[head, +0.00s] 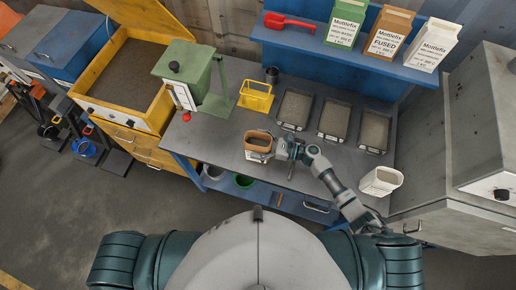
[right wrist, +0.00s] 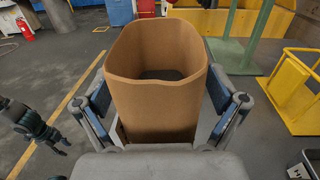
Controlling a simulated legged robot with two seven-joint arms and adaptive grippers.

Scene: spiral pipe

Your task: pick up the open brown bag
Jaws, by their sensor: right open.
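The open brown bag (head: 258,140) stands upright on the front part of the grey workbench (head: 225,125), its mouth facing up. My right gripper (head: 276,152) is at the bag's right side in the head view. In the right wrist view the open brown bag (right wrist: 158,105) stands between the two spread fingers of my right gripper (right wrist: 165,115). The fingers are open, one on each side; I cannot tell whether they touch it. At the left edge of the right wrist view is a dark jointed part, likely my left gripper (right wrist: 40,132); its jaw state is unclear.
Several dark trays (head: 294,108) lie behind and right of the bag. A yellow wire stand (head: 256,97) and a green machine (head: 188,75) stand behind it. An open white bag (head: 381,181) stands at the right. Closed bags, including a brown one (head: 389,32), stand on the blue shelf (head: 340,57).

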